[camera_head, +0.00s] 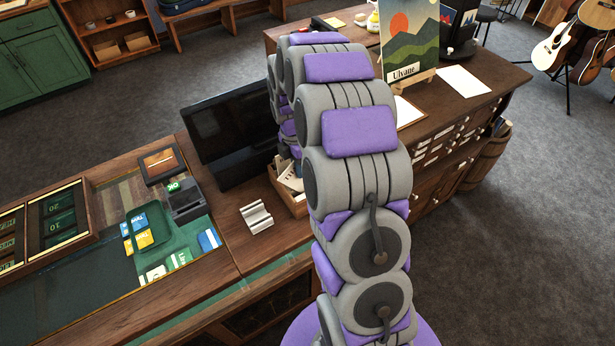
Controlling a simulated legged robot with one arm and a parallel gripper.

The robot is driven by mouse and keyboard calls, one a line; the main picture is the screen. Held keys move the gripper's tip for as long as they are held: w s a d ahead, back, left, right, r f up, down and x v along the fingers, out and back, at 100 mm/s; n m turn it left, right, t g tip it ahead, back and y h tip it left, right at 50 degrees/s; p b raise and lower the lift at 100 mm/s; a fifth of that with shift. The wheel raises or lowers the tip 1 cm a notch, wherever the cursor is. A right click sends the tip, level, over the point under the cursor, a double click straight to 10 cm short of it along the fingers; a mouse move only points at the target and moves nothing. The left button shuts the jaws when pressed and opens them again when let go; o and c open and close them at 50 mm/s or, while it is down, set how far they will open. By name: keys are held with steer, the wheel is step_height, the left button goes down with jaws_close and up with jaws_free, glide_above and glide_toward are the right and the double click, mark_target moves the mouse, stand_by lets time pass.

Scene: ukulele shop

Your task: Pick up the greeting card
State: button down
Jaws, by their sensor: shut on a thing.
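I cannot pick out the greeting card for certain. A small wooden box (296,204) stands on the counter just left of my arm, with several pale cards or papers (287,172) in it, partly hidden by the arm. My arm rises from the bottom, bends over at the top and comes down on its far side toward the area behind this box. My gripper is hidden behind the arm, so its jaws and anything in them do not show.
A dark monitor (232,130) stands left of the arm. A card reader (184,199), green tray (150,228) and white holder (256,216) are on the counter. An "Ulvane" picture (409,45) and white paper (464,81) are on the cabinet behind.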

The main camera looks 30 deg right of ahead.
steer(key=shift+w+a+f, duration=0.1)
steer(key=shift+a+f, duration=0.1)
steer(key=shift+a, duration=0.3)
steer(key=shift+a+r, duration=0.2)
steer(key=shift+a, duration=0.1)
steer(key=shift+d+r, duration=0.15)
steer(key=shift+r, duration=0.3)
step_height(320, 180, up, 16)
steer(key=shift+s+d+f+t+y+b, duration=0.25)
steer(key=shift+d+f+y, duration=0.7)
steer(key=shift+f, duration=2.25)
steer(key=shift+s+d+f+t+y+b, duration=0.25)
steer(key=shift+d+f+y, duration=0.75)
steer(key=shift+f, duration=2.15)
steer(key=shift+s+d+f+t+y+b, duration=0.35)
steer(key=shift+f+y, duration=1)
steer(key=shift+f, duration=1.85)
steer(key=shift+d, duration=0.15)
